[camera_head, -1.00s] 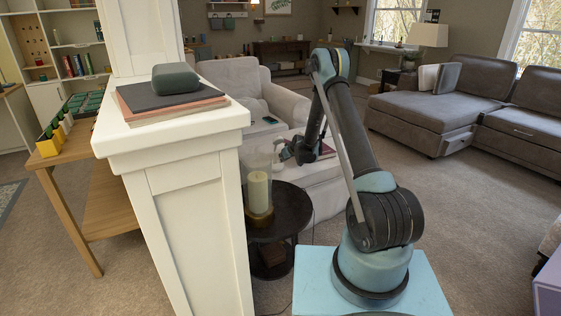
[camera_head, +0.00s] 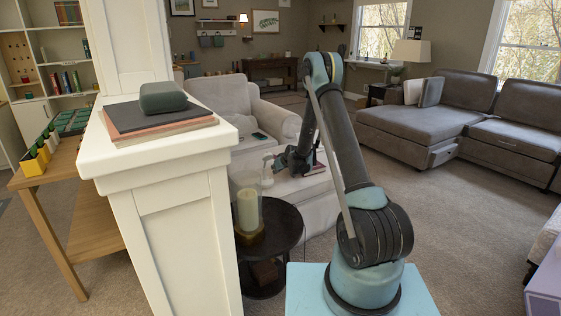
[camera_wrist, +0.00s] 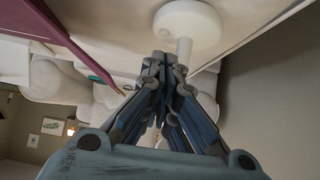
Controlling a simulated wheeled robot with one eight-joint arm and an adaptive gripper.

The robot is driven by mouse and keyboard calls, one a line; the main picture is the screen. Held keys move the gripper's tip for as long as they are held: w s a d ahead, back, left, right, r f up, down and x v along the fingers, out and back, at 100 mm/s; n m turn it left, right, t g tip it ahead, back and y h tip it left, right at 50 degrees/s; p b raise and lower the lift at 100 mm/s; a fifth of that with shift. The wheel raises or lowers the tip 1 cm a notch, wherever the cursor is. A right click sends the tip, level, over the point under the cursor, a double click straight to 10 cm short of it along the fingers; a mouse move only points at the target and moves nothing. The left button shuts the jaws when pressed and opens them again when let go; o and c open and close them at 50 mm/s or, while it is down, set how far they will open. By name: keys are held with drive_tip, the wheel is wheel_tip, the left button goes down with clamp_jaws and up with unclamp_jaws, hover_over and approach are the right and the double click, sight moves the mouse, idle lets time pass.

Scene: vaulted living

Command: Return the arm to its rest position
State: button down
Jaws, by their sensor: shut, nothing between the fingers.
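My arm rises from its pale blue base, bends at the top and hangs forward-down. My gripper (camera_head: 277,166) is small in the head view, low over the white upholstered seat beside the armchair. In the wrist view my gripper (camera_wrist: 165,62) has its blue-grey fingers drawn together, with nothing held between them. A white bottle-like object (camera_head: 267,170) stands just left of the gripper in the head view. A white round object with a stem (camera_wrist: 188,22) shows just beyond the fingertips in the wrist view; I cannot tell whether they touch.
A white pillar (camera_head: 185,225) with stacked books and a green case stands left of my arm. A dark round table (camera_head: 285,225) holds a glass candle holder (camera_head: 248,208). A maroon edge (camera_wrist: 65,38) crosses the wrist view. Open carpet (camera_head: 455,215) lies right, before the grey sofa.

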drive_tip(key=s+d+r+h, duration=0.1)
drive_tip(key=s+d+r, duration=0.2)
drive_tip(key=r, duration=0.2)
drive_tip(key=s+d+r+m+g, duration=0.1)
drive_tip(key=s+d+r, duration=0.25)
drive_tip(key=r, duration=0.25)
drive_tip(key=s+d+r+h, duration=0.1)
drive_tip(key=s+d+r, duration=0.1)
drive_tip(key=s+r, duration=0.25)
drive_tip(key=s+d+r+m+g, duration=0.1)
drive_tip(key=s+d+r, duration=0.35)
drive_tip(key=s, duration=0.25)
drive_tip(key=s+d+r+m+g, duration=0.1)
drive_tip(key=s+d+r, duration=0.35)
drive_tip(key=s, duration=0.35)
drive_tip(key=s+d+f+m+g+h, duration=0.1)
drive_tip(key=s+d, duration=0.2)
drive_tip(key=s, duration=0.9)
drive_tip(key=s+d+f+m+g+h, duration=0.1)
drive_tip(key=s+d, duration=0.3)
drive_tip(key=s, duration=0.7)
drive_tip(key=s+d+f+m+h, duration=0.1)
drive_tip(key=s+d+f, duration=0.1)
drive_tip(key=s, duration=1)
drive_tip(key=shift+s+d+m+g, duration=0.3)
drive_tip(key=shift+s+d+g, duration=0.1)
drive_tip(key=shift+d, duration=0.25)
drive_tip(key=shift+w, duration=0.1)
